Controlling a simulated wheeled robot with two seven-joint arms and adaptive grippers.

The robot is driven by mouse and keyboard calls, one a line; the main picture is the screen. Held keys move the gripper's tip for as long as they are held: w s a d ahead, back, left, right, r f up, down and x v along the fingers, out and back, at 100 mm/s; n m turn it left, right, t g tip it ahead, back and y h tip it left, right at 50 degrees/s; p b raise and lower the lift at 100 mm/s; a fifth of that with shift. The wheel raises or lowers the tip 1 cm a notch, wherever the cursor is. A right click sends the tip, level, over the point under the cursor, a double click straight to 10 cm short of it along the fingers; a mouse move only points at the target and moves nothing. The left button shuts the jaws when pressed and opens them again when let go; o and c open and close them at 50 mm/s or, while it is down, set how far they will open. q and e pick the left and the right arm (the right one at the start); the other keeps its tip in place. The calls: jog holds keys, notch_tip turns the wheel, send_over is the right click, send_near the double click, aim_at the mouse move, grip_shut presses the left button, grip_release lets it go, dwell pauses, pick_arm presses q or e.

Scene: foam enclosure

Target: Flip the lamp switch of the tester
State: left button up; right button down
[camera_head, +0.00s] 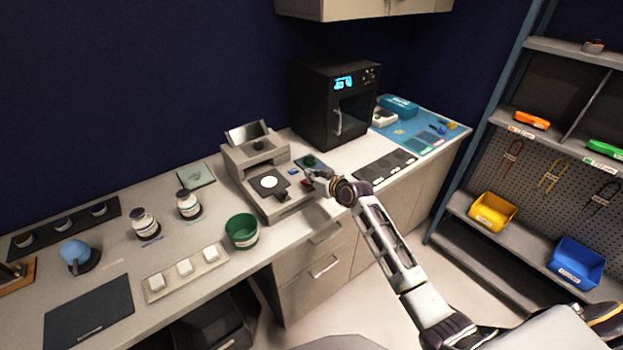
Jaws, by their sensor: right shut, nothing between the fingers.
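The tester (258,160) is a beige-grey machine on the counter, with a small tilted screen (246,133) on top and a round white disc (269,182) on a dark plate in front. My right gripper (310,180) is shut and empty at the right front side of the tester, close to small dark and red parts there. The lamp switch is too small to tell apart, and the gripper partly covers that area. I cannot tell whether the gripper touches the tester. My left gripper is not in view.
A green bowl (242,231) stands left of the tester's front. A white tray with white blocks (156,288) and two jars (188,204) are further left. A black oven-like box (318,115) stands behind right. A dark mat (384,170) lies right of my gripper.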

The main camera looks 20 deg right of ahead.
jog(key=shift+f, duration=0.4)
jog(key=shift+s+f, duration=0.1)
jog(key=shift+s+f+t+b, duration=0.1)
jog(key=shift+f+t+b, duration=0.35)
jog(key=shift+b, duration=0.8)
jog(key=shift+r, duration=0.35)
